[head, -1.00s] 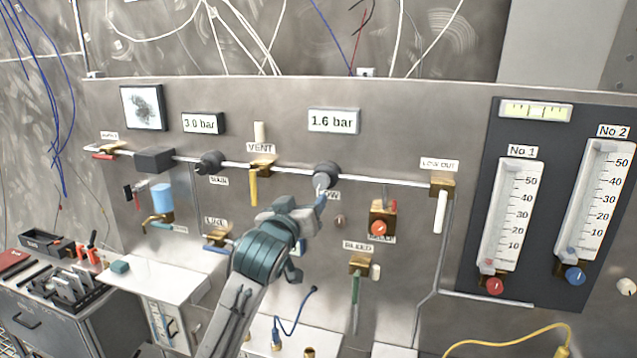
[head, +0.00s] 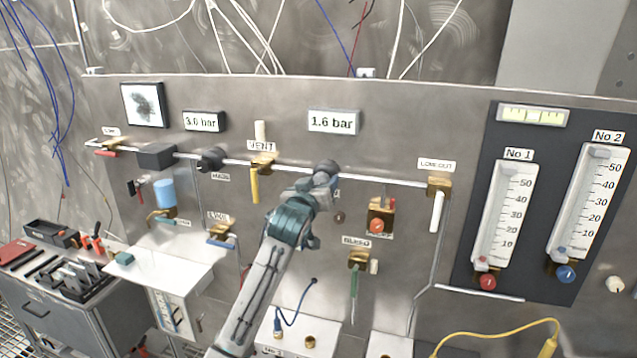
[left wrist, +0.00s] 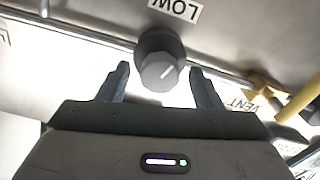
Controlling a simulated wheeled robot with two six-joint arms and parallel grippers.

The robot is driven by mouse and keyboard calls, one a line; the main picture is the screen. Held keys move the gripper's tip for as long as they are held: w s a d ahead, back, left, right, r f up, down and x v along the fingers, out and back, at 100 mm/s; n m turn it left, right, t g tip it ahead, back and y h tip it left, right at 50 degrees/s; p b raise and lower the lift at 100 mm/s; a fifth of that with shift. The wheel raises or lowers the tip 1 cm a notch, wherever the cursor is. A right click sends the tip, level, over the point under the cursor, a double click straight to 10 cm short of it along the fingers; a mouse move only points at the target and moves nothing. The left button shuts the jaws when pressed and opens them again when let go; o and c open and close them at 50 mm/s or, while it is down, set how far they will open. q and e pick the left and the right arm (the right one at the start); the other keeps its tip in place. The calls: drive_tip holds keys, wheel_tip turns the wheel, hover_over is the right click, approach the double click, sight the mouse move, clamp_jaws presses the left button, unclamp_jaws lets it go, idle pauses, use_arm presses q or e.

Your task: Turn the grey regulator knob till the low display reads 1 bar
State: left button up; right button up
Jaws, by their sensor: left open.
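The grey regulator knob (head: 327,168) is on the pipe below the low display (head: 333,122), which reads 1.6 bar. My left gripper (head: 325,182) is right in front of the knob and hides part of it and its label. The fingers stand apart on either side, with no contact visible. The LOW label (left wrist: 175,8) shows upside down there. My right gripper is not in view.
A similar dark MAIN knob (head: 212,159) sits to the left, under a 3.0 bar display (head: 204,121). The yellow VENT handle (head: 254,185) hangs between them. The red-knobbed valve (head: 377,222) and white LOW OUT handle (head: 436,212) are to the right.

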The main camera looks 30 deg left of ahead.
use_arm(q)
drive_tip(key=c, duration=1)
drive_tip(key=shift+n+b, duration=2.8)
drive_tip(key=shift+n, duration=2.1)
drive_tip(key=o, duration=1)
